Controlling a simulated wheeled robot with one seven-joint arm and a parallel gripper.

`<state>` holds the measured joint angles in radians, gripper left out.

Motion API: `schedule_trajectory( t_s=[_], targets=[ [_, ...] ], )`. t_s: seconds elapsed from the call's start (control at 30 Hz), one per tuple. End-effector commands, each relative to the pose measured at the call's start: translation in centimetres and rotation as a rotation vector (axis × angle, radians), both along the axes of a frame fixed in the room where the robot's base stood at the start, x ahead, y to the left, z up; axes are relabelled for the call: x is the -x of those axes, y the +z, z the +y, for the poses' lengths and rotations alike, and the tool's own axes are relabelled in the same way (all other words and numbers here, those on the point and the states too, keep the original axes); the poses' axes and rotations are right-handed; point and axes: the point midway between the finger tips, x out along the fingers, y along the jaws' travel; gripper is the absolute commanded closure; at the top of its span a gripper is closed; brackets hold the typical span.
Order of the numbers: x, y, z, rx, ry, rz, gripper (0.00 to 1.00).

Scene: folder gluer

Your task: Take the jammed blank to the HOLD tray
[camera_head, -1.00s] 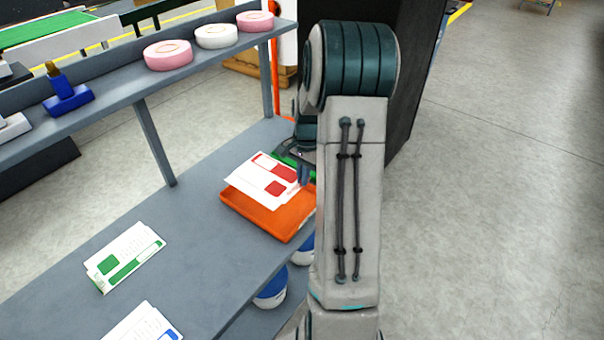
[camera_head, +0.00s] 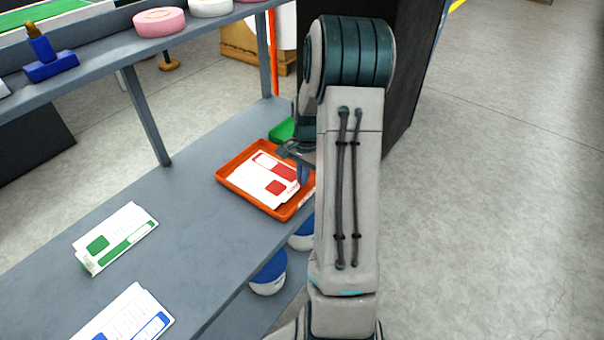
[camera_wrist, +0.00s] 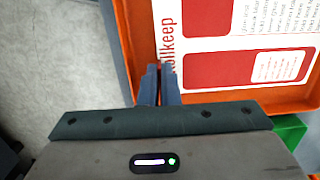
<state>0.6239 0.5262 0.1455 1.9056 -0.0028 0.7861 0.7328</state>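The red-and-white blank (camera_head: 262,180) lies inside the orange tray (camera_head: 233,150), printed side up, roughly flat. No HOLD lettering is readable on the tray. In the wrist view the blank (camera_wrist: 190,72) shows red panels and part of a word, with the tray wall (camera_wrist: 124,50) beside it. My gripper (camera_wrist: 159,68) is at the blank's near edge, its two fingers close together with a narrow gap; they look shut on that edge. In the head view my arm hides part of the tray's right side and most of my gripper.
A green blank (camera_head: 118,236) and a blue one (camera_head: 128,318) lie on the grey bench (camera_head: 190,240). A green tray (camera_head: 282,131) is behind the orange one. An upper shelf (camera_head: 100,50) holds tape rolls and a blue stamp (camera_head: 50,63). Open floor lies to the right.

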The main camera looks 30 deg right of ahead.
Motion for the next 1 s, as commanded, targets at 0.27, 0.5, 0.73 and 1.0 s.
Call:
schedule_trajectory(
  t_s=[0.27, 0.5, 0.73, 1.0],
  targets=[
    [0.0, -0.72, -0.02, 0.0, 0.0, 0.0, 1.0],
    [0.01, -0.68, -0.03, 0.0, -0.001, 0.0, 0.72],
    [0.0, -0.67, 0.0, 0.0, 0.0, 0.0, 0.66],
    [0.15, -0.71, -0.1, -0.001, -0.002, 0.004, 0.43]
  ],
)
